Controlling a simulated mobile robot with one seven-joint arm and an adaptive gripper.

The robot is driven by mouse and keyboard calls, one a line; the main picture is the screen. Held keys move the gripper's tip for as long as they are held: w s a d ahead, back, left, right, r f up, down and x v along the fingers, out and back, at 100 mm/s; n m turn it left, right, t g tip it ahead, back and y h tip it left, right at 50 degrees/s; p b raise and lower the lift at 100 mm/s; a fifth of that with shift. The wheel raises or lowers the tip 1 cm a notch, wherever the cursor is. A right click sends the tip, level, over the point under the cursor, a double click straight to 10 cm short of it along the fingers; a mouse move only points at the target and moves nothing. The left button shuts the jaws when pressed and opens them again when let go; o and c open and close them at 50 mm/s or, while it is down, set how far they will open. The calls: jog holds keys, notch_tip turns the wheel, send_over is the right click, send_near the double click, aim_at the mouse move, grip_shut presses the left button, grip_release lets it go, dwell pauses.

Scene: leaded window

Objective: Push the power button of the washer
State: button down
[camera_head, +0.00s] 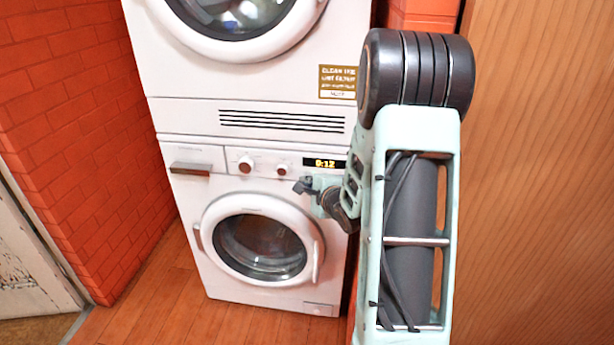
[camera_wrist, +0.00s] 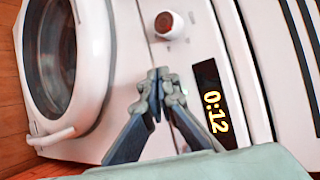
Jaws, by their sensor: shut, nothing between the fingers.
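The washer (camera_head: 190,190) is the lower white machine of a stacked pair, with a round glass door (camera_head: 262,246). Its control panel has two brown-faced knobs (camera_head: 245,165) and a lit display (camera_head: 325,163) reading 0:12. My gripper (camera_head: 300,186) is in front of the panel's right part, just below the display. In the wrist view, my gripper (camera_wrist: 159,76) is shut and empty, its tips over the panel between a knob (camera_wrist: 168,24) and the display (camera_wrist: 212,106). I cannot make out a power button; the fingers hide part of the panel. Contact cannot be told.
A second white machine (camera_head: 165,85) with a vent grille stands on top of the washer. A drawer handle (camera_head: 190,169) sticks out at the panel's left. A brick wall (camera_head: 75,120) is at left and a wooden panel (camera_head: 535,180) at right. The floor (camera_head: 150,295) in front is clear.

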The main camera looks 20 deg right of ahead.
jog(key=s+a, duration=0.3)
jog(key=s, duration=0.2)
jog(key=shift+a, duration=0.2)
dwell(0.5)
